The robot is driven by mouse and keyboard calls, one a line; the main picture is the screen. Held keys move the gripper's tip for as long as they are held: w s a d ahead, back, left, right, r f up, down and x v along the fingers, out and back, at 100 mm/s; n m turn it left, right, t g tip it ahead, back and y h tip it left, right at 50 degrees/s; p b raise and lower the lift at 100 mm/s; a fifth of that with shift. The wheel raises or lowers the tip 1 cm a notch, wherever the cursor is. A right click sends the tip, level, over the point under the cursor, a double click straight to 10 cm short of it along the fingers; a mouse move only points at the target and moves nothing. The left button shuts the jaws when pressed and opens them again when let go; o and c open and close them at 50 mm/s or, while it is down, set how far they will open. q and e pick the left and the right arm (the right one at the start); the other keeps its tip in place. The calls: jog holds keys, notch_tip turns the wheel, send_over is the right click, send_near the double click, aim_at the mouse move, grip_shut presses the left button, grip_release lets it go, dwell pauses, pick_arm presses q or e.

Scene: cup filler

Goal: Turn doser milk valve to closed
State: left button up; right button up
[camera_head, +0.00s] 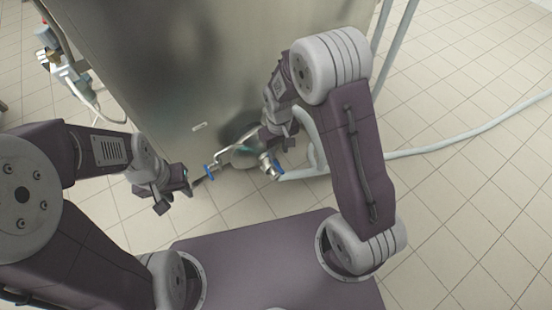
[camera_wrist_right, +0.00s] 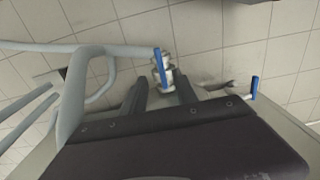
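Two blue-handled valves sit low on the steel machine (camera_head: 160,60). In the head view, one blue handle (camera_head: 277,167) is on the metal valve fitting at the hose, and the other blue handle (camera_head: 209,173) is on a thinner pipe to its left. No label shows which is the milk valve. My right gripper (camera_wrist_right: 160,92) is open, its two fingers apart, with the hose valve's blue handle (camera_wrist_right: 160,66) and metal body just beyond and between the tips. The second handle (camera_wrist_right: 254,88) is to its right. My left gripper (camera_head: 196,181) is close to the left handle; its finger gap is unclear.
A pale hose (camera_head: 450,140) runs from the valve across the tiled floor to the right. Pipes and fittings (camera_head: 55,50) are at the machine's upper left. The tiled floor (camera_head: 480,220) at right is otherwise clear.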

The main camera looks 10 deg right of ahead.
aim_at(278, 167)
notch_tip(278, 167, down, 9)
jog(key=b, duration=0.7)
jog(key=shift+f+b, duration=0.2)
jog(key=shift+b, duration=0.1)
jog(key=shift+r, duration=0.15)
grip_shut()
dwell(0.5)
